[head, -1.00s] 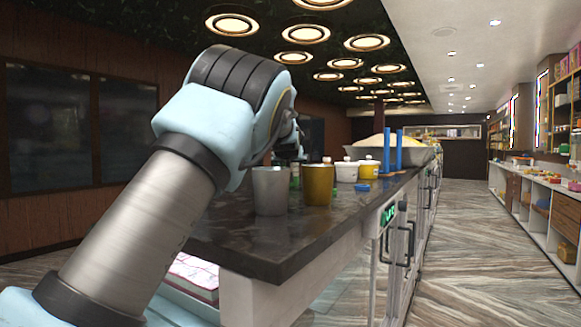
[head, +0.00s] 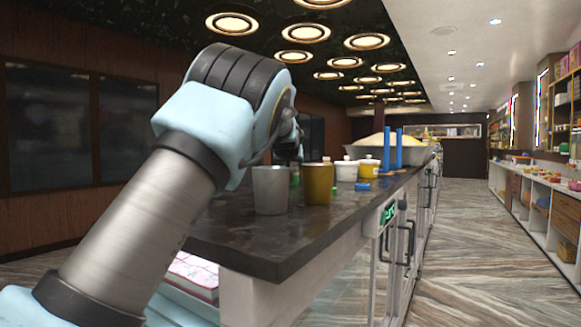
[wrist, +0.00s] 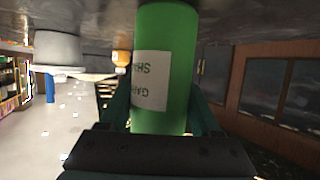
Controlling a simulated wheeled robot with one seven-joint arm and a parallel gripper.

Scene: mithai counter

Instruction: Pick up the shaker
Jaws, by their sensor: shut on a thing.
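The shaker (wrist: 178,60) is a green cylinder with a white printed label. It fills the middle of the wrist view, which looks upside down. My gripper (wrist: 163,112) is shut on it, with a dark teal finger on either side. In the head view my arm hides most of the gripper, and only a small bit of green shows beside the metal cup.
On the dark counter (head: 262,238) a grey metal cup (head: 270,192) and a golden cup (head: 318,186) stand near the shaker. Behind them are white pots (head: 346,171), blue upright cylinders (head: 398,148) and a wide metal pan (head: 417,155). The aisle on the right is clear.

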